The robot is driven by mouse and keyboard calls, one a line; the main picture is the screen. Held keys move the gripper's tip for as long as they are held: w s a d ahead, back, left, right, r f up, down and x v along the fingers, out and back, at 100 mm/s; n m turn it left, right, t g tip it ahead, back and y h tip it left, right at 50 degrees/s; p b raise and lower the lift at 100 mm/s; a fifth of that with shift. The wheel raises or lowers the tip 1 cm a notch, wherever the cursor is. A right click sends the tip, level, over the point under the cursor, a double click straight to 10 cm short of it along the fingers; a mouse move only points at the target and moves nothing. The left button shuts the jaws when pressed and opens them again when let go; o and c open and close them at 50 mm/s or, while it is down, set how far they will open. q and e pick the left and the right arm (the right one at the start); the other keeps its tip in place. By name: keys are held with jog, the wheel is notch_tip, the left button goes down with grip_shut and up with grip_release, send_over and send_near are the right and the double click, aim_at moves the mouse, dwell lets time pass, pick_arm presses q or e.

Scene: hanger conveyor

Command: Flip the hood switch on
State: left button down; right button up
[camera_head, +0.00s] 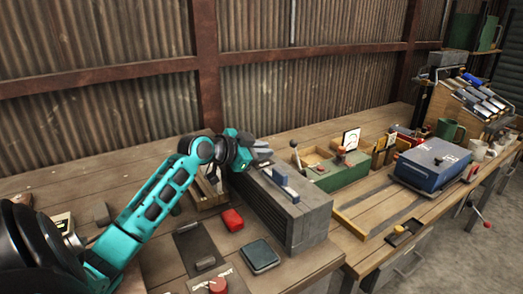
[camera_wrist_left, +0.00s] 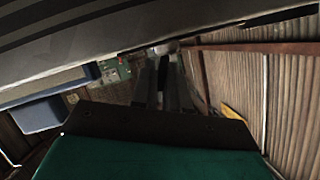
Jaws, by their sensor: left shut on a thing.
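My left arm reaches in from the left in the head view. I cannot tell which part is the hood switch. My right gripper is not in view.
A blue bar (camera_head: 281,178) stands on the grey box. A green box with levers (camera_head: 340,177) and a blue case (camera_head: 432,165) are to the right. A corrugated wall (camera_head: 110,110) stands behind.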

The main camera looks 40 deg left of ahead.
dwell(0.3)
pick_arm(q)
jog(key=n+h, duration=0.1)
jog(key=a+n+h, duration=0.1)
jog(key=n, duration=0.1)
jog(key=shift+w+a+r+g, duration=0.15)
jog(key=shift+w+r+g, duration=0.05)
jog(key=shift+g, duration=0.2)
jog(key=shift+w+a+f+n+g+h, duration=0.15)
jog(key=shift+a+n+h, duration=0.25)
jog(key=shift+n+h, duration=0.45)
jog(key=shift+w+a+n+g+h, duration=0.15)
jog(key=shift+a+n+h, duration=0.35)
jog(key=shift+n, duration=0.55)
jog(key=shift+s+d, duration=0.1)
jog(key=c, duration=1.2)
grip_release()
jog(key=shift+s, duration=0.1)
